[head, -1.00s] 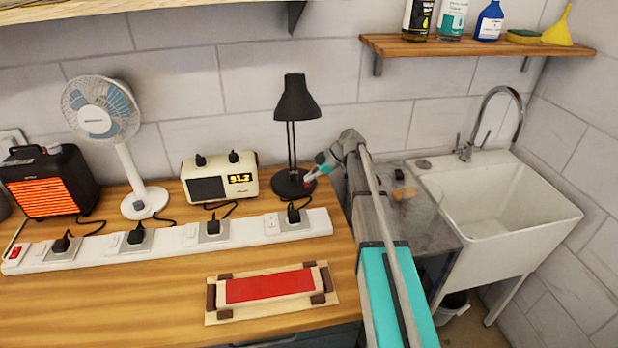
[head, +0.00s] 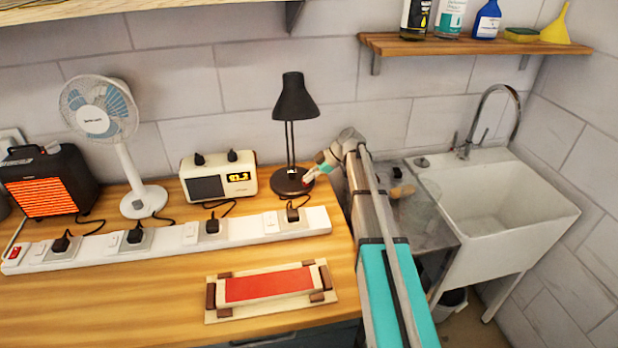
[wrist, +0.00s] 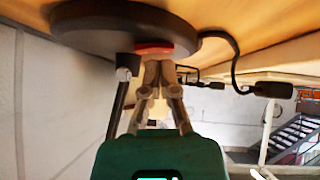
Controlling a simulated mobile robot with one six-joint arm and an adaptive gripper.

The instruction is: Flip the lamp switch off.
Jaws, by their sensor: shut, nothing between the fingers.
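The black desk lamp (head: 294,100) stands upright on the right part of the wooden bench, with its round base (head: 285,187) on the bench top. In the wrist view the dark base (wrist: 95,22) fills the upper left, and a red switch (wrist: 153,46) sits at its edge. My gripper (head: 311,176) is at the right side of the lamp base. In the wrist view my gripper (wrist: 157,62) has its fingertips together and empty, at or very close to the red switch. I cannot tell which way the switch is set.
A white power strip (head: 165,240) with several black plugs runs in front of the lamp. A radio (head: 218,178), a fan (head: 100,108) and a glowing heater (head: 45,182) stand to the left. A red-topped block (head: 268,285) lies in front. A sink (head: 510,205) is at the right.

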